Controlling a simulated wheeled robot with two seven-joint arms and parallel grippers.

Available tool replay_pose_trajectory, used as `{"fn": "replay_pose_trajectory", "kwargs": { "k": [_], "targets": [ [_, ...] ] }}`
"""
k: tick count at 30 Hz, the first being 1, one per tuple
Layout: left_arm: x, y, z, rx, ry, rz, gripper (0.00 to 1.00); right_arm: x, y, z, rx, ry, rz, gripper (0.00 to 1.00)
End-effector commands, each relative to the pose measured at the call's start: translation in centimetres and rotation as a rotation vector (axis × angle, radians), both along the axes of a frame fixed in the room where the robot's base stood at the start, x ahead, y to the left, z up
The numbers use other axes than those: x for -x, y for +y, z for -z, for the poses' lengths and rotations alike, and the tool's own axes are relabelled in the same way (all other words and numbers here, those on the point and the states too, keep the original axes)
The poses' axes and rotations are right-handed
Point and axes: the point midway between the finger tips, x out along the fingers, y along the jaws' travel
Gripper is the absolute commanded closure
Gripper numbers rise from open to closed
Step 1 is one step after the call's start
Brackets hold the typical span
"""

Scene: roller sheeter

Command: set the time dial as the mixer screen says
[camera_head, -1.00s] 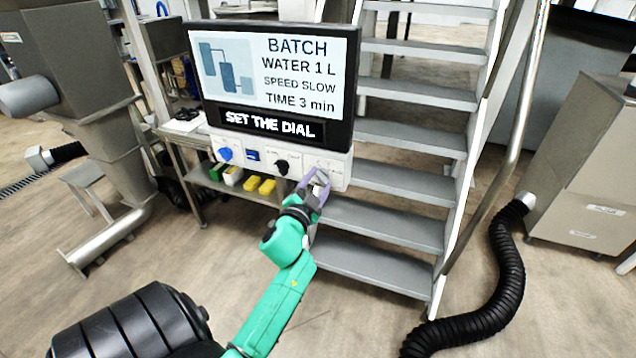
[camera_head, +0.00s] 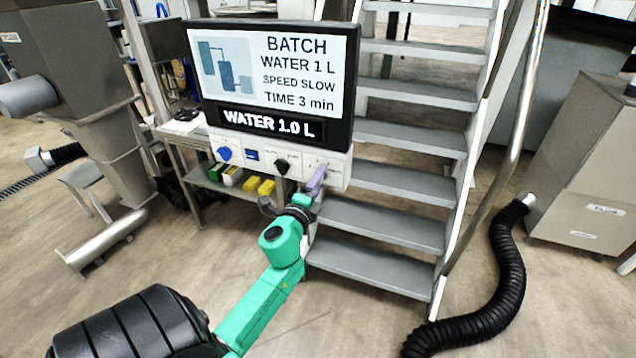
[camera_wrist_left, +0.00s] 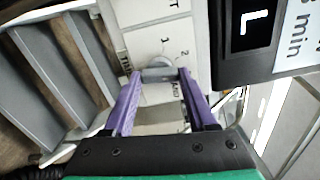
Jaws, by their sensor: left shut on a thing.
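The mixer screen (camera_head: 275,75) reads BATCH, WATER 1 L, SPEED SLOW, TIME 3 min, and its lower strip reads WATER 1.0 L. Below it, the white control panel (camera_head: 240,152) carries a blue knob (camera_head: 224,154), a black knob (camera_head: 282,167) and the time dial at its right end. My left gripper (camera_head: 318,178) reaches that end and hides the dial in the head view. In the left wrist view the purple fingers (camera_wrist_left: 158,76) are shut on the grey time dial (camera_wrist_left: 158,73), with marks 1 and 2 beside it. The dial's exact setting is unclear. My right gripper is not in view.
Grey metal stairs (camera_head: 405,183) rise directly right of the panel. Yellow, green and white items (camera_head: 266,187) lie on a shelf below it. A black corrugated hose (camera_head: 508,275) lies on the floor at the right.

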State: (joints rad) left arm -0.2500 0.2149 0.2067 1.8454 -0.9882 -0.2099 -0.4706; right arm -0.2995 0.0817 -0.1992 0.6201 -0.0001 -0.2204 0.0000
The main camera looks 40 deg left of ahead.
Motion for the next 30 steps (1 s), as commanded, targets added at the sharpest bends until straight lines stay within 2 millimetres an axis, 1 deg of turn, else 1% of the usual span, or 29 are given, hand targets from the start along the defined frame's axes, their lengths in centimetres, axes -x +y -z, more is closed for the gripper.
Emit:
{"fn": "replay_pose_trajectory", "kwargs": {
  "k": [1,6,12,18,29,30],
  "targets": [
    [-0.03,0.26,-0.60,-0.039,0.002,-0.005,0.98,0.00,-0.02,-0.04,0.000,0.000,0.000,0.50],
    [-0.02,0.29,-0.68,-0.141,0.036,-0.006,0.98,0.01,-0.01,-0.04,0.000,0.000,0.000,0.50],
    [-0.03,0.30,-0.79,-0.215,0.061,-0.007,0.98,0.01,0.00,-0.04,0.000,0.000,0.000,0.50],
    [-0.04,0.29,-0.85,-0.245,0.070,-0.008,0.99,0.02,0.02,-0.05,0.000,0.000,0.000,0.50],
    [-0.05,0.29,-0.94,-0.248,0.069,-0.008,0.98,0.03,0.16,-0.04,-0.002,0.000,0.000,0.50],
    [-0.05,0.28,-0.94,-0.248,0.069,-0.008,0.35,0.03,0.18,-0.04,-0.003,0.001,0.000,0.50]
  ]
}}
